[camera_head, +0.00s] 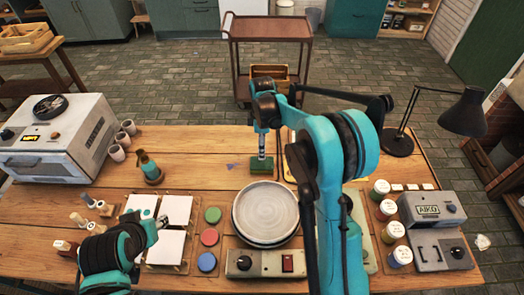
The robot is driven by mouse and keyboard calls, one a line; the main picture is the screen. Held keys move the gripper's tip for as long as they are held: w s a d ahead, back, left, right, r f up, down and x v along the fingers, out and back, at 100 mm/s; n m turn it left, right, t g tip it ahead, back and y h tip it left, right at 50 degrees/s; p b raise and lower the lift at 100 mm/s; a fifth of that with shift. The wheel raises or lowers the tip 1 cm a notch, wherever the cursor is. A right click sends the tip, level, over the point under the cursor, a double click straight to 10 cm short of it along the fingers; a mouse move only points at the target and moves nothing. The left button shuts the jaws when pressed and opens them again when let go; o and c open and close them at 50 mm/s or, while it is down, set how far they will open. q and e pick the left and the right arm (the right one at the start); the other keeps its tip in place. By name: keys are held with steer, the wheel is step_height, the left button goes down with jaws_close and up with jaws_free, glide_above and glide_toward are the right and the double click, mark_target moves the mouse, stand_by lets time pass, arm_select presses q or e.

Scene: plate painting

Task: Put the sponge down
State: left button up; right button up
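The green sponge (261,168) is a small block just behind the round pale plate (266,213). My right arm reaches over the table, and its gripper (262,152) points straight down onto the sponge. The gripper looks shut on it. The sponge is at or very near the tabletop; I cannot tell whether it touches. My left gripper (156,223) is at the lower left, over the white tiles (176,210). It is too small to tell whether it is open or shut.
A lamp (398,140), several paint jars (390,232) and a grey device (430,213) stand at the right. A kiln-like box (60,140), cups (117,152) and a teal-brown vase (150,170) stand at the left. The wooden table (205,150) is mostly clear left of the sponge.

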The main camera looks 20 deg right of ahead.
steer(key=s+r+m+t, duration=0.3)
steer(key=s+r+m, duration=0.3)
steer(key=s+r, duration=0.6)
steer(key=s+f+m+t, duration=0.1)
steer(key=s+m+t, duration=0.3)
steer(key=s+m, duration=0.4)
steer(key=s, duration=0.5)
steer(key=shift+s+a+f+m, duration=0.15)
steer(key=shift+s+a+m, duration=0.1)
steer(key=shift+s+m, duration=0.05)
